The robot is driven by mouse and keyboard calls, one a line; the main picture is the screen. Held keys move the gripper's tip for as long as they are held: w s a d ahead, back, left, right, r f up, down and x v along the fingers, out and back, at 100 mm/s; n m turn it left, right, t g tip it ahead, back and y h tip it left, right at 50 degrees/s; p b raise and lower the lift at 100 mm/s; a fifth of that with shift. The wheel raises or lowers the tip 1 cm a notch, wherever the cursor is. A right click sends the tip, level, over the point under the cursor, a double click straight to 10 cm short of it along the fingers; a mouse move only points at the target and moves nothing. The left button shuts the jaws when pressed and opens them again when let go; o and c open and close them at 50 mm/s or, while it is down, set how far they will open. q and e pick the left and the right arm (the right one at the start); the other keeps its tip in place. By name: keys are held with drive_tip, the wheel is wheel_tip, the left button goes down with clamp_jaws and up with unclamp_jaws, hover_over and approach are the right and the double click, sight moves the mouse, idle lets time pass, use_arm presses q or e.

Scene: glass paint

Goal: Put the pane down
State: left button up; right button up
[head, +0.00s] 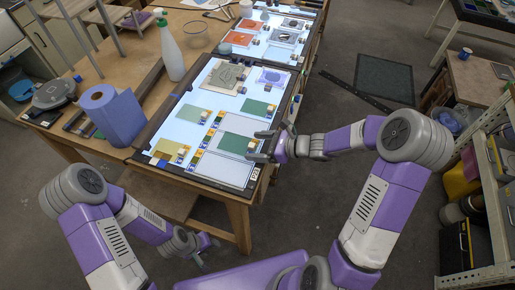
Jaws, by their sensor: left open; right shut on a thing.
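My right gripper (260,146) is at the right edge of the near light table (190,179), shut on a green glass pane (236,144). The pane looks flat over the lit surface, among the near row of pale rectangles; I cannot tell whether it touches the table. Other panes lie on the lit surface: a green one (195,113), another green one (257,107) and a yellow-green one (168,150). My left gripper (208,252) is open and empty, low in front of the table, away from the panes.
A blue paper roll (110,113) and a white spray bottle (170,50) stand left of the light table. A second light table (272,39) with orange panes lies behind. A shelf rack (497,165) stands at the right. Open floor lies right of the bench.

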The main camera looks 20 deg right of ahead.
drive_tip(key=shift+w+f, duration=0.1)
drive_tip(key=shift+f, duration=0.6)
drive_tip(key=shift+f+b, duration=0.2)
drive_tip(key=shift+b, duration=0.1)
drive_tip(key=o, duration=0.9)
drive_tip(key=shift+r, duration=0.1)
drive_tip(key=shift+r, duration=0.1)
